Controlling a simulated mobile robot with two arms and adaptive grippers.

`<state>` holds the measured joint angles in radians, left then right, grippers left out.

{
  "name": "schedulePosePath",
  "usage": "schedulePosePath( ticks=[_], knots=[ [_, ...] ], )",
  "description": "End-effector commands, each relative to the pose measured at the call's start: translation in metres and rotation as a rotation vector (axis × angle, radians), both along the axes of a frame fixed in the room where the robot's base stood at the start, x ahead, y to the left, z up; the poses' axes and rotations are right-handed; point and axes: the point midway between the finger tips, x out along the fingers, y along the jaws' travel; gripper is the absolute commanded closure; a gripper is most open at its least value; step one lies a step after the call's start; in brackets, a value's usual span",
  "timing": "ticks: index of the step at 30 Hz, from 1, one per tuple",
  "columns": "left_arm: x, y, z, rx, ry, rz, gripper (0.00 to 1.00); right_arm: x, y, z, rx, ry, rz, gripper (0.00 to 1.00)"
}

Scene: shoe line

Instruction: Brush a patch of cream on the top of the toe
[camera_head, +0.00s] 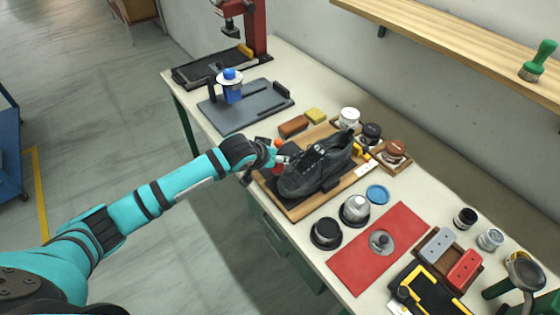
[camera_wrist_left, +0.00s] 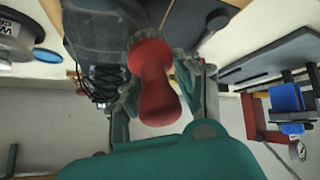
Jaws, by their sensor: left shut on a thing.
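A black lace-up shoe (camera_head: 312,172) rests on a wooden board (camera_head: 302,212), with its rounded end towards the lower left in the head view. It also shows at the left of the left wrist view (camera_wrist_left: 92,38). My left gripper (camera_head: 272,157) is at the shoe's left side. It is shut on a red waisted handle (camera_wrist_left: 155,88), which I take to be the brush's. The handle's far end is close to the shoe; I cannot tell whether it touches. Bristles and any cream cannot be made out. My right gripper is not in view.
Jars with white (camera_head: 349,117), black (camera_head: 371,133) and brown (camera_head: 393,151) tops stand behind the shoe. A brown block (camera_head: 293,126) and yellow sponge (camera_head: 316,115) lie beyond. A blue disc (camera_head: 377,194), silver-topped jar (camera_head: 355,208) and red mat (camera_head: 352,265) lie nearer.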

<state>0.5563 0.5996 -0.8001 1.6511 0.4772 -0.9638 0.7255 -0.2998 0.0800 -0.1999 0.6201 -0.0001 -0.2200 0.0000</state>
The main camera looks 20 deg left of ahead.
Motion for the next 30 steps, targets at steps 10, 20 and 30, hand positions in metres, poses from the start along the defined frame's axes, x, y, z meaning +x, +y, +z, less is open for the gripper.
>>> schedulePosePath(
  ticks=[10,20,30],
  knots=[
    [-0.003,-0.011,0.002,-0.002,0.001,-0.002,1.0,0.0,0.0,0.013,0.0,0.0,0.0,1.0],
    [-0.016,-0.028,0.001,-0.002,0.002,-0.001,1.0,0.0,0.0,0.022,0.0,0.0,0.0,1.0],
    [-0.031,-0.047,0.002,-0.002,0.005,-0.003,1.0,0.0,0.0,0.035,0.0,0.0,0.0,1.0]
  ],
)
